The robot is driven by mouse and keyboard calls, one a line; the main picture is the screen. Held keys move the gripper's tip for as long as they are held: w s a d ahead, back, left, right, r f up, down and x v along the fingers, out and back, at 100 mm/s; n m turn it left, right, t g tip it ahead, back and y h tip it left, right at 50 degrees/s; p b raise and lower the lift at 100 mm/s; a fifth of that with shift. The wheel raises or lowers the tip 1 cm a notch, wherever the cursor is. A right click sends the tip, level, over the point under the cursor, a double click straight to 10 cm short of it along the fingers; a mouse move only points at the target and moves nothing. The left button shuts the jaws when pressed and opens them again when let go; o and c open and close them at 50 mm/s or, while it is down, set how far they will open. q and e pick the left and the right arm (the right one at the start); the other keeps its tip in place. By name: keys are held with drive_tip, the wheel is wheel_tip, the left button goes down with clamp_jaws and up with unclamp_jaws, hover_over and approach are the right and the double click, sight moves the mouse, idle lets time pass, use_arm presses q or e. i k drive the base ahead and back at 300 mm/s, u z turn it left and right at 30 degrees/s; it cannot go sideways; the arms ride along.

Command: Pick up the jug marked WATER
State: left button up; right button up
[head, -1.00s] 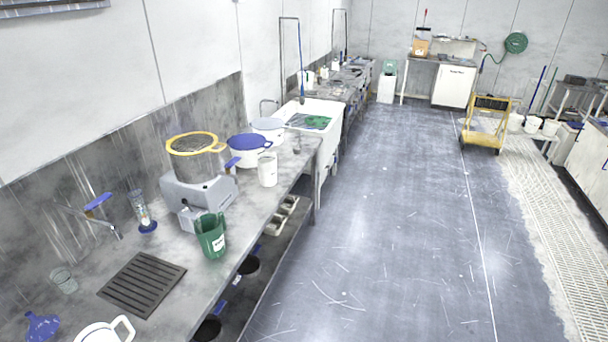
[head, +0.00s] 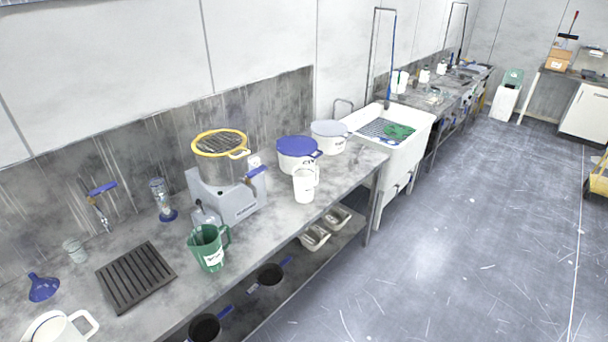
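A green jug (head: 208,248) with a white label stands upright near the bench's front edge, in front of the grey machine. A white jug (head: 304,184) with a small label stands further right on the bench. The writing on the labels is too small to read, so I cannot tell which jug is marked WATER. Neither of my grippers is in view.
A white sink (head: 390,150) stands beyond.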

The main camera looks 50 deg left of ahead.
sight(305, 182)
drive_tip(key=u, duration=0.45)
drive_tip(key=i, duration=1.5)
drive_tip(key=u, duration=1.85)
drive_tip(key=i, duration=0.95)
drive_tip(key=u, duration=0.9)
